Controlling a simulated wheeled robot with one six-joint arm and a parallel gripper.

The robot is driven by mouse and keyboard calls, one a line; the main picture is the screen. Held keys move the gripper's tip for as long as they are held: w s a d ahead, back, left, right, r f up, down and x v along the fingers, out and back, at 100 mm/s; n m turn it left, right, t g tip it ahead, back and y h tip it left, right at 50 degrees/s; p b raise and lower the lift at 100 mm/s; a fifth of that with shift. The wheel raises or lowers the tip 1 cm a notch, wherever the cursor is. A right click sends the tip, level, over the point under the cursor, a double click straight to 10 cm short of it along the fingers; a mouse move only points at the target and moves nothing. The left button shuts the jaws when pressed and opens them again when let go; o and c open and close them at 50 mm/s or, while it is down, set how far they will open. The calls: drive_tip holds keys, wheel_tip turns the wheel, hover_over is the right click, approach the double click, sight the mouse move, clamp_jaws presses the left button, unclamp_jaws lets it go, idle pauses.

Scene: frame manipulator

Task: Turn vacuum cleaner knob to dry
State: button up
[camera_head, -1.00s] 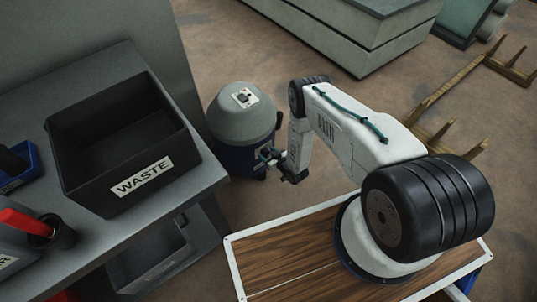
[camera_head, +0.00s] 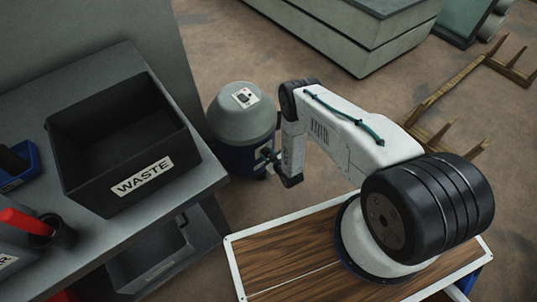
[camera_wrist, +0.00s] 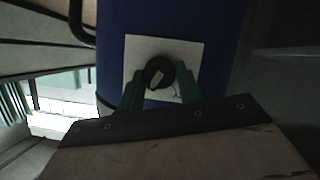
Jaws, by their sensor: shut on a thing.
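The vacuum cleaner (camera_head: 243,122), with a grey domed top and a dark blue body, stands on the floor beside the workbench. In the wrist view its blue body (camera_wrist: 218,30) fills the upper middle and carries a pale square plate (camera_wrist: 140,50). A round dark knob (camera_wrist: 158,72) with a light pointer mark sits on the plate. My gripper (camera_wrist: 160,84) is at the plate, its two green fingers shut on the knob from either side. In the head view my gripper (camera_head: 268,156) meets the vacuum's right front side. The lettering on the plate is too dark and small to read.
A grey workbench (camera_head: 95,225) stands close to the vacuum's left, bearing a black bin marked WASTE (camera_head: 143,178). A grey cabinet (camera_head: 345,45) stands behind. A wooden pallet-like frame (camera_head: 455,92) lies at the right. Open floor surrounds the vacuum's right side.

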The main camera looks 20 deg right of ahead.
drive_tip(key=n+h, duration=0.1)
drive_tip(key=n+t, duration=0.1)
drive_tip(key=n, duration=0.1)
drive_tip(key=n+h, duration=0.1)
drive_tip(key=shift+s+a+f+n+t+h, duration=0.15)
drive_tip(key=shift+a+n+t+h, duration=0.1)
drive_tip(key=shift+n+t+h, duration=0.05)
drive_tip(key=n+t, duration=0.1)
drive_tip(key=n, duration=0.1)
drive_tip(key=n+t+h, duration=0.1)
drive_tip(key=n, duration=0.1)
drive_tip(key=shift+a+f+n, duration=0.1)
drive_tip(key=shift+f+n, duration=0.05)
drive_tip(key=shift+n, duration=0.15)
idle(0.3)
drive_tip(key=o, duration=1)
drive_tip(key=s, duration=0.7)
drive_tip(key=shift+s+a+r, duration=0.3)
drive_tip(key=shift+s, duration=0.05)
